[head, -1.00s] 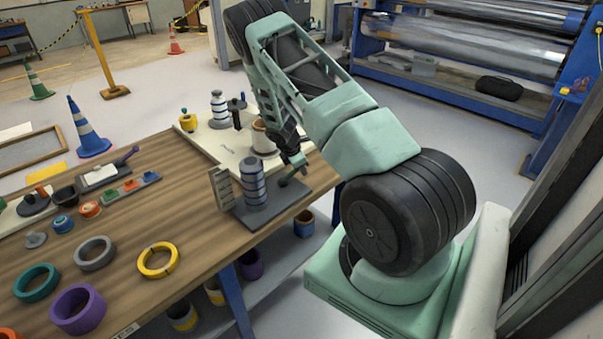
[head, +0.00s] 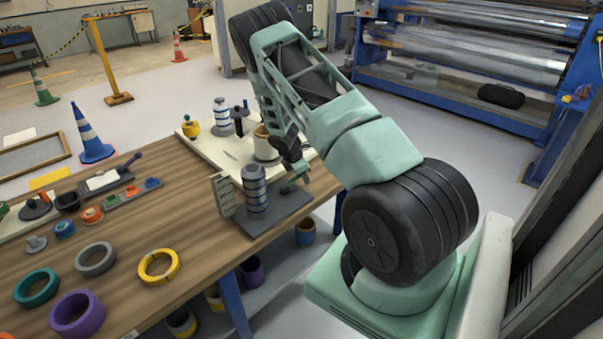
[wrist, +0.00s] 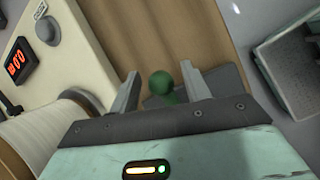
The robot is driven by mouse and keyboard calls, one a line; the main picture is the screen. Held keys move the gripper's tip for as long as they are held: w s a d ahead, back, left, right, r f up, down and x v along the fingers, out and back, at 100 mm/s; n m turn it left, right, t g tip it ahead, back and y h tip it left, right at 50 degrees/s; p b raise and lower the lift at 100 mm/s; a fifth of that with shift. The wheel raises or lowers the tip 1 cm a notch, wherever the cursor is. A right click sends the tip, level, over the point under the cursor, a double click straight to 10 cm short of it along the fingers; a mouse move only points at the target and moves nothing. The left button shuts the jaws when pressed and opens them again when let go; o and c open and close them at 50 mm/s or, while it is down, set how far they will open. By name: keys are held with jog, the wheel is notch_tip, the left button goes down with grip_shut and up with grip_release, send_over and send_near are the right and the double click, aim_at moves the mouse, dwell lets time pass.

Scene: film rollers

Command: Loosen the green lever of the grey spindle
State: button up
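The grey spindle (head: 256,192), with dark bands, stands upright on a dark base plate (head: 275,214) near the table's right edge. Its green lever (head: 288,187) is on the plate just right of the spindle. In the wrist view the lever's round green knob (wrist: 160,83) shows between the two fingers. My gripper (head: 297,168) points down just above the lever. In the wrist view my gripper (wrist: 161,78) is open, with a gap between the knob and each finger. The lever's lower part is hidden behind the gripper's edge there.
A grey slotted block (head: 223,194) stands left of the spindle. Behind is a pale board (head: 205,150) with a striped spindle (head: 221,118) and a wide tan roll (head: 265,145). Coloured rings, such as a yellow one (head: 158,267), lie at the front left.

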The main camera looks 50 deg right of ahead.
aim_at(289, 190)
jog(key=b+v, duration=0.2)
jog(key=v, duration=1.5)
jog(key=shift+r+b, duration=0.2)
jog(key=shift+b, duration=0.1)
jog(key=shift+m+t+y, duration=0.5)
jog(key=shift+m+y, duration=0.2)
jog(key=shift+y, duration=0.2)
jog(key=a+r, duration=0.1)
jog(key=a, duration=0.4)
jog(key=w+a+r, duration=0.1)
jog(key=a, duration=0.4)
jog(key=a+r, duration=0.1)
jog(key=a, duration=0.4)
jog(key=shift+w+a, duration=0.2)
jog(key=shift+w, duration=0.1)
jog(key=s+a+r+m+y, duration=0.1)
jog(key=s+a+r, duration=0.15)
jog(key=a, duration=0.55)
jog(key=s+a+r+y, duration=0.1)
jog(key=s+a, duration=0.2)
jog(key=a, duration=0.6)
jog(key=s+a+r+m+y, duration=0.1)
jog(key=s+a, duration=0.6)
jog(key=s, duration=0.3)
jog(key=s+a+r+m+g, duration=0.1)
jog(key=s+a+r, duration=0.1)
jog(key=s+a, duration=0.6)
jog(key=s, duration=0.2)
jog(key=shift+s+a+y, duration=0.2)
jog(key=shift+s+y, duration=0.2)
